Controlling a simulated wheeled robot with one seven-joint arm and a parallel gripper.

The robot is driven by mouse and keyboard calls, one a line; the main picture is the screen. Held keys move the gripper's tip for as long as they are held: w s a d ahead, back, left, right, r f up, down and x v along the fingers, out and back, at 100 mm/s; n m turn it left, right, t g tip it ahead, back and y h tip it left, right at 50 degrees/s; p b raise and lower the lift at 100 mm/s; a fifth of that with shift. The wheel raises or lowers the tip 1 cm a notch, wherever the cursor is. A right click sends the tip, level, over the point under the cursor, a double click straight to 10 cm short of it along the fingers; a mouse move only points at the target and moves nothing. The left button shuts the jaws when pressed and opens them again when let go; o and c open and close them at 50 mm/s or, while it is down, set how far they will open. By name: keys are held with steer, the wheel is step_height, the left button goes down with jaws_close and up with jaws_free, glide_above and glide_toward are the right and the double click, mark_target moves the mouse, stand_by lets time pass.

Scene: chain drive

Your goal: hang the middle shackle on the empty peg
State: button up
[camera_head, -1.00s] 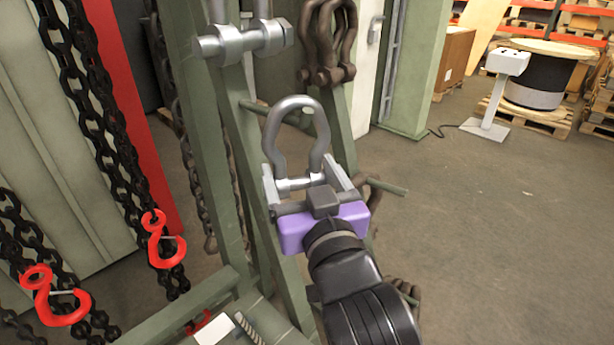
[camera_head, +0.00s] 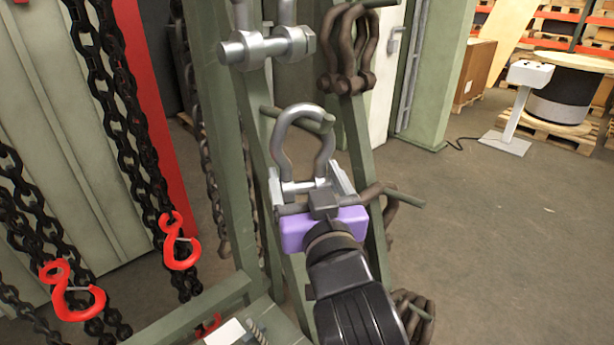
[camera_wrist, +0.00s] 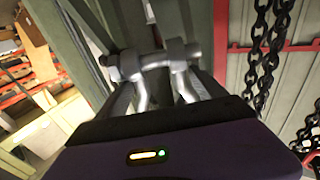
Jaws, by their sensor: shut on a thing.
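The silver shackle (camera_head: 284,152) is upright in my gripper (camera_head: 307,186), bow up, with its pin end between the two fingers. My gripper is shut on it. A green peg (camera_head: 318,122) slants across the top of the bow. It seems to pass behind the bow's left side and in front of its right side, so it looks threaded through the opening. I cannot tell whether the bow rests on it. In the wrist view, silver shackle metal shows beyond the fingers, and I cannot separate the held shackle from one behind.
Another silver shackle (camera_head: 268,47) hangs above on the green frame (camera_head: 225,130). Brown shackles (camera_head: 347,62) hang to its right, with more lower down. Another peg (camera_head: 405,197) juts out right of my gripper. Black chains with red hooks (camera_head: 180,241) hang at the left.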

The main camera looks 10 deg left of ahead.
steer(key=shift+r, duration=0.2)
steer(key=o, duration=2)
steer(key=shift+o, duration=0.2)
steer(key=shift+f, duration=0.3)
steer(key=s+d+r+t+y+b, duration=0.1)
steer(key=s+d, duration=0.1)
steer(key=s, duration=0.3)
steer(key=s+d+r+t, duration=0.1)
steer(key=s+d+r, duration=0.15)
steer(key=s, duration=0.25)
steer(key=s+d+f+m+g+h, duration=0.2)
steer(key=s+d+f+h, duration=0.2)
steer(key=s+d+f, duration=0.7)
steer(key=s+d+f+m+g+h, duration=0.2)
steer(key=s+d+f+h, duration=0.2)
steer(key=s+d+f, duration=0.8)
steer(key=s+f, duration=0.4)
steer(key=s, duration=0.4)
steer(key=shift+s+d+f+g, duration=0.2)
steer(key=shift+s+f+g, duration=0.05)
steer(key=shift+f+g, duration=0.05)
